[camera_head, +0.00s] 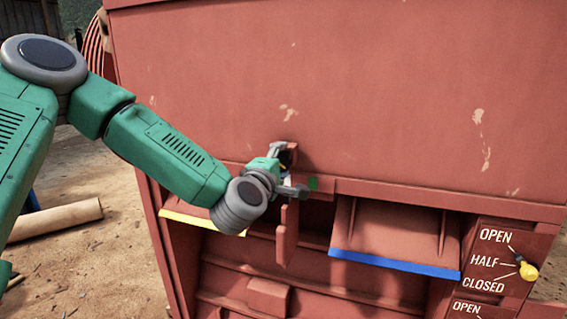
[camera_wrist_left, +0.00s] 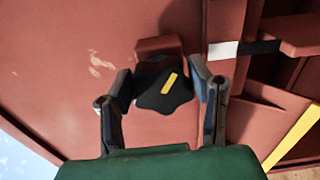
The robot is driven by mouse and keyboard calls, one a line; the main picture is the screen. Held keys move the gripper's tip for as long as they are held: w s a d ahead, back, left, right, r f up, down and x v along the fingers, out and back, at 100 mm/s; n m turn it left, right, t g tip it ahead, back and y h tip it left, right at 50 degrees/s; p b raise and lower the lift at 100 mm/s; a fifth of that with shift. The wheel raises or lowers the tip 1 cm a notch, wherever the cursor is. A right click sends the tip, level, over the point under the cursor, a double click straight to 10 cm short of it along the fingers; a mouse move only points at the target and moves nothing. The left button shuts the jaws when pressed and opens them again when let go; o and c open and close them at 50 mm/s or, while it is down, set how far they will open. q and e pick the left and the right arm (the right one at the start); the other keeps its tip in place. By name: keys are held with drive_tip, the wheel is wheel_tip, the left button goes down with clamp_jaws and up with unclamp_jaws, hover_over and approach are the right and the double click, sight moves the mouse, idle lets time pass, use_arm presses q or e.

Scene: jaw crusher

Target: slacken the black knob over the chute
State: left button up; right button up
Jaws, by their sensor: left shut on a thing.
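The black knob (camera_wrist_left: 150,92) shows in the left wrist view, a dark lobed grip with a yellow stripe, in front of a red block on the crusher wall. My left gripper (camera_wrist_left: 163,88) has one finger on each side of the knob and is shut on it. In the head view my left gripper (camera_head: 287,172) is at the red ledge above the chutes, and the knob is mostly hidden by it. A yellow-edged chute (camera_head: 203,219) lies to its lower left and a blue-edged chute (camera_head: 392,240) to its right. My right gripper is not in view.
The large red crusher wall (camera_head: 350,90) rises behind the gripper. A panel marked OPEN, HALF, CLOSED with a yellow-knobbed lever (camera_head: 527,270) is at the lower right. A red upright plate (camera_head: 287,235) hangs just below the gripper. A pipe (camera_head: 55,219) lies on the ground at left.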

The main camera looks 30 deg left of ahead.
use_arm(q)
drive_tip(key=shift+s+a+f, duration=0.1)
drive_tip(key=shift+a+f, duration=0.05)
drive_tip(key=shift+f, duration=0.1)
drive_tip(key=o, duration=0.9)
drive_tip(key=shift+o, duration=1.3)
drive_tip(key=shift+s, duration=0.1)
drive_tip(key=shift+a+r, duration=0.1)
drive_tip(key=shift+a, duration=0.1)
drive_tip(key=v, duration=0.7)
drive_tip(key=shift+s, duration=0.2)
